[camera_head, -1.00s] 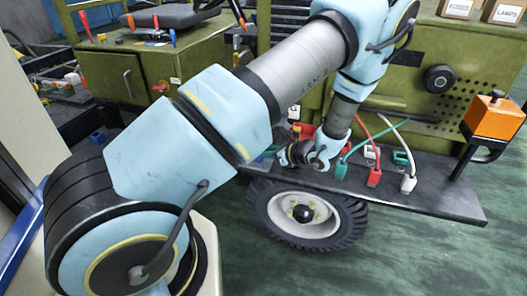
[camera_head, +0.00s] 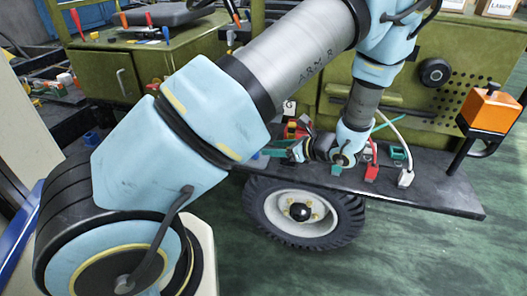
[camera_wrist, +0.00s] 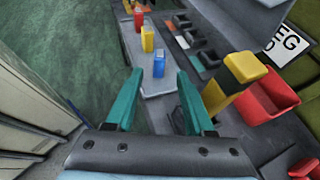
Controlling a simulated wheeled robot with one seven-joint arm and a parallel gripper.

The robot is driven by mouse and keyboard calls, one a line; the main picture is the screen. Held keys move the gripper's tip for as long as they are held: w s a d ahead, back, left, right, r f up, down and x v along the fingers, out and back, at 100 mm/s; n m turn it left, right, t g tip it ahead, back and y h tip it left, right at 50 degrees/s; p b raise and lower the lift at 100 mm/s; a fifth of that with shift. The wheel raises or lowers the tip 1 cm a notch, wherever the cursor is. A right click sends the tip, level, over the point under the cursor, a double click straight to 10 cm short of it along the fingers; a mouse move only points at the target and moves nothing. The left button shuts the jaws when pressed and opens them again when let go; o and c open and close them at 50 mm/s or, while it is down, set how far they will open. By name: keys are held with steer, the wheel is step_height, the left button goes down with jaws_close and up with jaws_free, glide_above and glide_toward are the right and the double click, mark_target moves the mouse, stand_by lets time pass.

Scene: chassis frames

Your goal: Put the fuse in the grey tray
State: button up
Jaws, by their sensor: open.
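My gripper (camera_wrist: 158,80) is open, its two teal fingers apart with nothing held between them. In the wrist view a blue block (camera_wrist: 159,62) stands just beyond the fingertips. A larger yellow block (camera_wrist: 238,70) rises right of the right finger. Which of these is the fuse I cannot tell. In the head view my gripper (camera_head: 277,152) points left, low over the black shelf; the blocks are hidden there.
A red bin (camera_wrist: 268,97) and several dark compartments (camera_wrist: 198,42) lie to the right in the wrist view. In the head view, red (camera_head: 371,172) and white (camera_head: 406,178) connectors with cables stand on the shelf (camera_head: 445,195). An orange box (camera_head: 490,109) is at its right end.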

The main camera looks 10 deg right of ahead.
steer(key=v, duration=0.5)
steer(key=s+a+r+n+g+h, duration=0.1)
steer(key=a+r+n+g+h, duration=0.1)
steer(key=a+n, duration=0.6)
steer(key=s+a+r+n+g+h, duration=0.2)
steer(key=a+r+n, duration=0.3)
steer(key=a+n, duration=0.4)
steer(key=s+a+r+n+g+h, duration=0.2)
steer(key=a+r+n+g+h, duration=0.1)
steer(key=a+n, duration=0.5)
steer(key=shift+a+r+n+g+h+b, duration=0.35)
steer(key=shift+n+g+h, duration=0.3)
steer(key=shift+n, duration=0.45)
